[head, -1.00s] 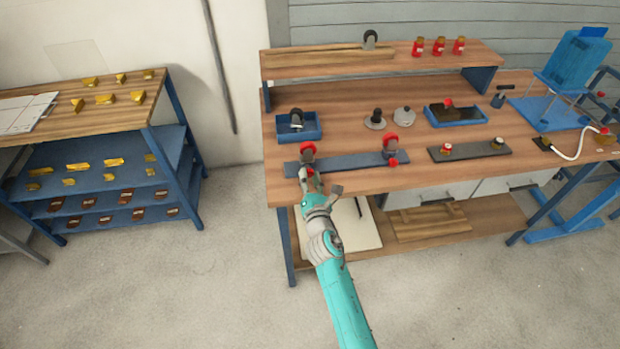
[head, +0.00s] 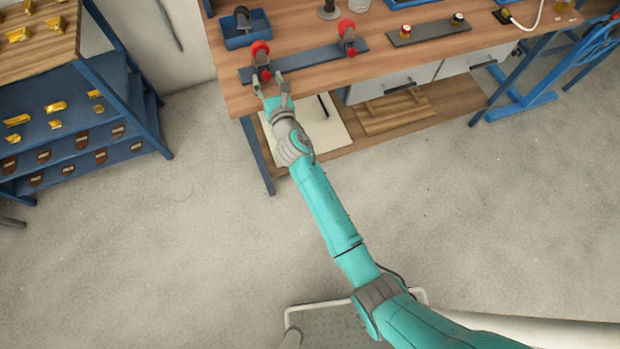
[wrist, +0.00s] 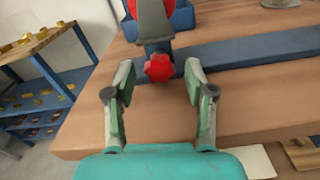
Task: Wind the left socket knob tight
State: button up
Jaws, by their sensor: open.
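The left socket (head: 261,57) stands on the left end of a dark blue rail (head: 309,61) near the bench's front edge. Its red knob (wrist: 159,68) faces my gripper in the wrist view. My gripper (wrist: 158,75) is open, with one finger on each side of the knob and visible space between each finger and the knob. In the head view my gripper (head: 269,77) is just in front of the left socket, and its fingers partly cover the area near the knob. A similar right socket (head: 347,41) with red parts stands farther along the rail.
A blue bin (head: 245,30) sits behind the left socket. A dark plate (head: 429,32) with two small knobs lies to the right. The wooden bench top (wrist: 255,95) in front of the rail is clear. A shelf rack (head: 75,110) stands at the left.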

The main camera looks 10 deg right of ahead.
jog(key=s+d+f+m, duration=0.1)
jog(key=s+d+m, duration=0.1)
jog(key=s, duration=0.7)
jog(key=s+d+f+m+g, duration=0.1)
jog(key=s+d+f+m, duration=0.1)
jog(key=s, duration=0.8)
jog(key=s+d+f+m, duration=0.2)
jog(key=s+d, duration=0.1)
jog(key=s, duration=0.7)
jog(key=shift+s+d+g+y, duration=0.15)
jog(key=shift+d+g+y, duration=0.25)
jog(key=w+a+r+n, duration=0.1)
jog(key=w+a+n, duration=0.1)
jog(key=w, duration=0.8)
jog(key=w+a+r+n+t, duration=0.1)
jog(key=w+a+r+n, duration=0.1)
jog(key=w, duration=0.8)
jog(key=w+a+r+n, duration=0.2)
jog(key=w+a+n, duration=0.1)
jog(key=w, duration=0.7)
jog(key=shift+a+r+n+t+h, duration=0.15)
jog(key=shift+a+n+t+h, duration=0.15)
jog(key=shift+a+n+t, duration=0.15)
grip_shut()
